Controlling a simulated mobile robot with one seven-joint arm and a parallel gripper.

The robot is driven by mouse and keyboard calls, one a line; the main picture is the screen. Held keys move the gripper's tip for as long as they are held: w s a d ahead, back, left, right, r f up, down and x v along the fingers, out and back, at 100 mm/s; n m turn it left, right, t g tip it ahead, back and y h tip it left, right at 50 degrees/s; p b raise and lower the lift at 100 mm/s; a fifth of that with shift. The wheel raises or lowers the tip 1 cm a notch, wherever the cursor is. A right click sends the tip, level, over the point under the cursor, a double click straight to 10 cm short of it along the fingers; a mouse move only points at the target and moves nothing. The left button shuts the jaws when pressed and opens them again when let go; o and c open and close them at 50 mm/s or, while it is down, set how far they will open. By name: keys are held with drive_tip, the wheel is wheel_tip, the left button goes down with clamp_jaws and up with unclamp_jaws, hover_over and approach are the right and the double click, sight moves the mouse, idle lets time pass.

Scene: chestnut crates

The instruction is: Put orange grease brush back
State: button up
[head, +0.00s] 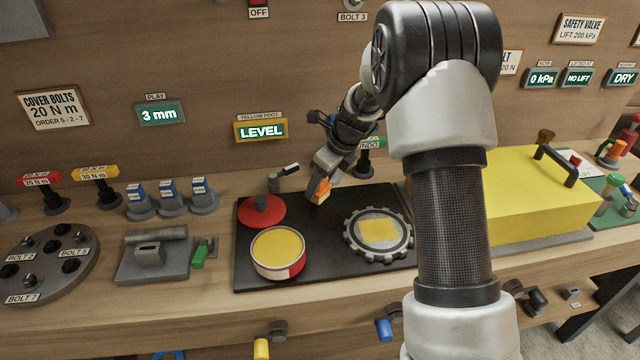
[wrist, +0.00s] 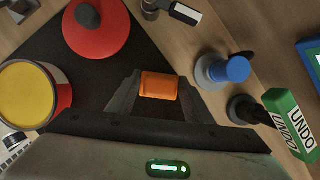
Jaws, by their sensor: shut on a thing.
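My gripper (head: 320,186) is shut on the orange grease brush (head: 322,192), above the back part of the black mat (head: 330,265). In the wrist view the orange brush (wrist: 158,86) sits between the two fingers of my gripper (wrist: 155,95); its lower end is hidden. The open grease tin (head: 279,262), red and white with yellow grease inside, stands on the mat to the front left of my gripper. The red lid (head: 261,211) lies behind the tin. A grey gear (head: 378,234) with a yellow patch on top lies to the right.
A small grey stand with a black-and-white handle (head: 288,169) is behind the mat. The wrist view shows a blue knob (wrist: 230,70) and a green UNDO lever (wrist: 290,122) to the right of my gripper. A large yellow cover (head: 535,195) stands further right. The mat's front middle is clear.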

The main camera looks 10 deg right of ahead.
drive_tip(key=o, duration=0.9)
drive_tip(key=shift+f, duration=0.1)
